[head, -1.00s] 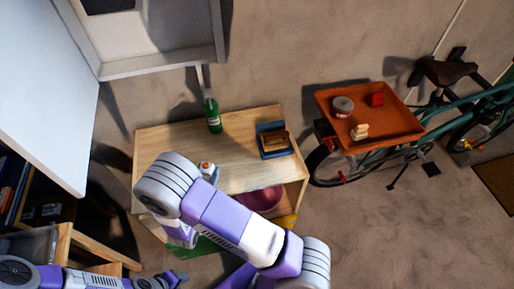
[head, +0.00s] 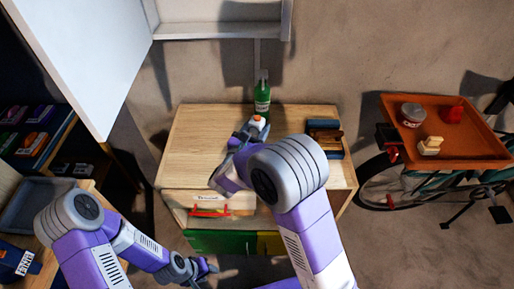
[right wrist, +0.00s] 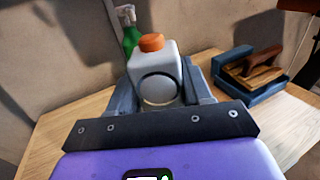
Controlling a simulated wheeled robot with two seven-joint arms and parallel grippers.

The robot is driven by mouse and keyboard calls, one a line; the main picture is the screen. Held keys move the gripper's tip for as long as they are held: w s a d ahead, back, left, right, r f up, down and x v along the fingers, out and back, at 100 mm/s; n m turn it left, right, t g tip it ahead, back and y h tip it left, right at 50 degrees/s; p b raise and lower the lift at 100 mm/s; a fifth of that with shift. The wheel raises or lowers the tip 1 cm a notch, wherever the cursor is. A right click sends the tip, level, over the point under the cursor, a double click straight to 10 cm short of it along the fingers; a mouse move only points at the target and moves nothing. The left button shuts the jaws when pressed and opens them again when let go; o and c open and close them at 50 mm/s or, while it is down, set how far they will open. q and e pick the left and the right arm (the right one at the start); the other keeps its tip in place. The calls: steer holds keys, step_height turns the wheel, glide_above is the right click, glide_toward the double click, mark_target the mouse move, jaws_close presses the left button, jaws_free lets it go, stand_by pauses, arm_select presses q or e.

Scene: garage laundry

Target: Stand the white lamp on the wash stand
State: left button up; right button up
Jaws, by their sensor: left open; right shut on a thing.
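My right gripper (head: 246,132) is shut on a small white body with an orange top (head: 258,122), the only thing in view that could be the white lamp. In the right wrist view the lamp (right wrist: 155,75) is upright between the fingers (right wrist: 160,92), with a dark ring on its near face. The wooden wash stand (head: 195,140) is below it. I cannot tell whether the lamp's base touches the top. My left gripper (head: 203,268) is open and empty, low in front of the stand.
A green bottle (head: 262,98) stands at the stand's back edge, just behind the lamp. A blue box with a brown brush (head: 325,138) sits to the right. The left part of the top is clear. An orange tray (head: 480,147) with small items is on a bicycle at right.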

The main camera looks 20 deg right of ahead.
steer(key=shift+w, duration=0.1)
steer(key=shift+f, duration=0.3)
step_height(320, 180, down, 9)
steer(key=b, duration=0.3)
steer(key=shift+b, duration=0.4)
steer(key=shift+f, duration=0.2)
steer(key=o, duration=1.1)
steer(key=shift+r, duration=0.15)
